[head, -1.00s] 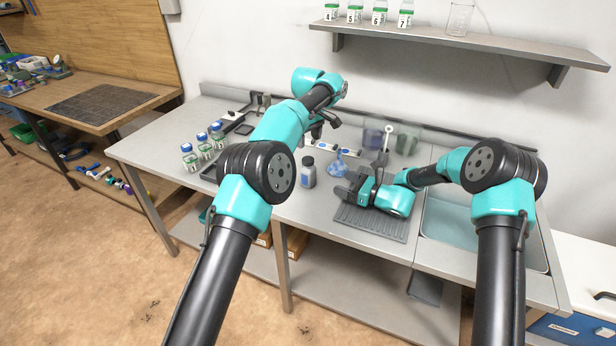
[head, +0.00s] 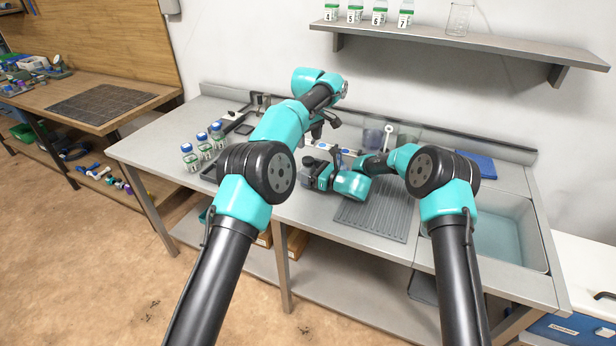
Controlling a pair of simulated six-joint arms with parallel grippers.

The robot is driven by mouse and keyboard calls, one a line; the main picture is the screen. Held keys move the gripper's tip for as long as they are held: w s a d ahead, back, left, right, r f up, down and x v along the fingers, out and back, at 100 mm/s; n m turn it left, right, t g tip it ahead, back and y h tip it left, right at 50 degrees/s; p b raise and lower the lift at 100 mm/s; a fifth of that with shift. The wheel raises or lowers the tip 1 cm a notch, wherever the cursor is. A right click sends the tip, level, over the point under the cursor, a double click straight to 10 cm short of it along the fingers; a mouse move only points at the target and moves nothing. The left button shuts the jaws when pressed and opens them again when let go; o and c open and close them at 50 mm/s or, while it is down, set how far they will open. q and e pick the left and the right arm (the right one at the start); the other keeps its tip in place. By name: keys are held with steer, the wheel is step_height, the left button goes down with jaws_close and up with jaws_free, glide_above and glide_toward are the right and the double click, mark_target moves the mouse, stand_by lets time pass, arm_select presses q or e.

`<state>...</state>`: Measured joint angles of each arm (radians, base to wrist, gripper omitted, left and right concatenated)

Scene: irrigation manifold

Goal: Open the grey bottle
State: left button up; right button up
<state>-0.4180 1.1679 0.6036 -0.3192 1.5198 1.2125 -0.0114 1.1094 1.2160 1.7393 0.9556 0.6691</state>
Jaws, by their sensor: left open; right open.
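The grey bottle (head: 308,162) with its dark cap stands on the bench near the middle in the head view. It is now mostly hidden by my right gripper. My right gripper (head: 309,175) is open and low at the bottle, coming from the right; whether its fingers touch the bottle cannot be told. My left gripper (head: 326,125) is open and empty, higher and farther back above the bench, partly hidden by its own arm.
Several green-labelled bottles with blue caps (head: 203,147) stand at the left. A grey ribbed mat (head: 375,215) lies right of the bottle, with a sink (head: 510,240) and a blue pad (head: 476,164) beyond. A shelf (head: 460,42) hangs on the wall.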

steer(key=shift+w+a, duration=0.15)
steer(key=c, duration=1.4)
arm_select(q)
steer(key=shift+o, duration=0.6)
arm_select(e)
steer(key=shift+o, duration=0.2)
arm_select(q)
steer(key=shift+o, duration=0.4)
steer(key=shift+a+r+n+h, duration=0.3)
steer(key=shift+a+n+h, duration=0.15)
steer(key=shift+n, duration=0.65)
steer(key=a+r+n+h, duration=0.1)
steer(key=n, duration=0.2)
steer(key=s+a+r+n+t+h, duration=0.1)
steer(key=n, duration=0.3)
steer(key=a+n+h, duration=0.1)
steer(key=n, duration=0.3)
steer(key=shift+s+a+r+t, duration=0.3)
steer(key=shift+s+a+r, duration=0.05)
steer(key=shift+s+r, duration=0.05)
